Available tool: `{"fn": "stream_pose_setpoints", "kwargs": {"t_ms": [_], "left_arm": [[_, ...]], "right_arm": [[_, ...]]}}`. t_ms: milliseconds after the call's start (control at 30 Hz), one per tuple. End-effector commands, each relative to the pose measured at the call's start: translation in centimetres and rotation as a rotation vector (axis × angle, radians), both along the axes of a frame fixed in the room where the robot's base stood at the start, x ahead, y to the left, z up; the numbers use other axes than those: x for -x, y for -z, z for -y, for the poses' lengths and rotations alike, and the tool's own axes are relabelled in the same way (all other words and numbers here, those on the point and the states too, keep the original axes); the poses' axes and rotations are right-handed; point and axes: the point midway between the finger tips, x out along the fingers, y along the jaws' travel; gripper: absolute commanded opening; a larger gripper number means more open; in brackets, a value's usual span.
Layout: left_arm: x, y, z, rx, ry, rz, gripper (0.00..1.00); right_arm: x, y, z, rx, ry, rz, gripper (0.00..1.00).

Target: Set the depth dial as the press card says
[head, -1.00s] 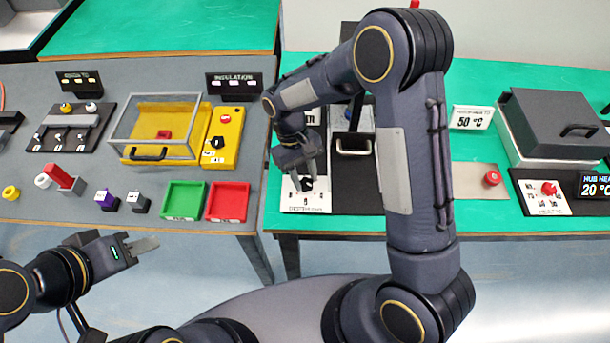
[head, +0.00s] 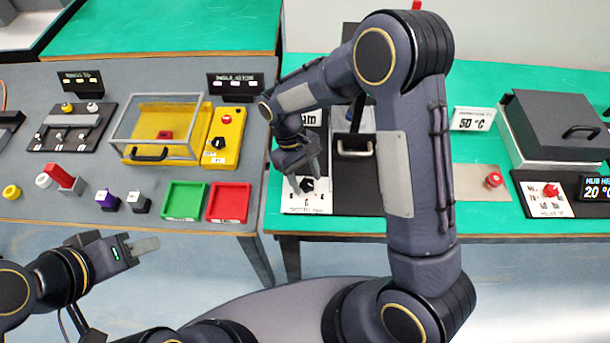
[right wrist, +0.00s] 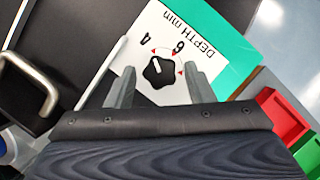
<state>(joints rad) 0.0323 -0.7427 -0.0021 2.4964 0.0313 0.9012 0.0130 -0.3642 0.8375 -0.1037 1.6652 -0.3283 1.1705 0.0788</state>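The depth dial is a black knob (right wrist: 159,72) on a white plate marked "DEPTH mm" (right wrist: 197,32); the figures 4 and 6 show in the right wrist view. In the head view the knob (head: 307,185) sits at the green table's front left. My right gripper (right wrist: 158,72) is open, its fingers apart on either side of the knob in the picture; contact cannot be told. It also shows in the head view (head: 303,176). A card (head: 312,118) behind is mostly hidden by my right arm. My left gripper (head: 146,246) is off the grey table's front edge, holding nothing visible.
A black press base with a metal handle (head: 355,148) stands right of the dial plate. A red button (head: 493,180) and a grey lidded box (head: 550,125) are further right. Green (head: 184,201) and red trays (head: 229,202) lie left, across a gap between tables.

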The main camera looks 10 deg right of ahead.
Motion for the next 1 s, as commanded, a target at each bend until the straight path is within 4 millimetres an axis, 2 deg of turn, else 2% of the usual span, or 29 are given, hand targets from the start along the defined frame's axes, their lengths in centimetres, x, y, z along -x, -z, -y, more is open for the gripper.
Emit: {"fn": "stream_pose_setpoints", "kwargs": {"t_ms": [367, 800, 1000], "left_arm": [[0.0, 0.1, 0.0, 0.000, 0.000, 0.000, 0.36], [0.0, 0.8, 0.0, 0.000, 0.000, 0.000, 0.36], [0.0, 0.8, 0.0, 0.000, 0.000, 0.000, 0.36]], "right_arm": [[-0.1, -0.2, -0.1, -0.001, 0.002, 0.001, 0.54], [-2.4, -6.2, -1.2, -0.002, 0.002, 0.003, 0.54], [-2.7, -7.2, -1.4, 0.000, 0.001, 0.000, 0.54]]}}
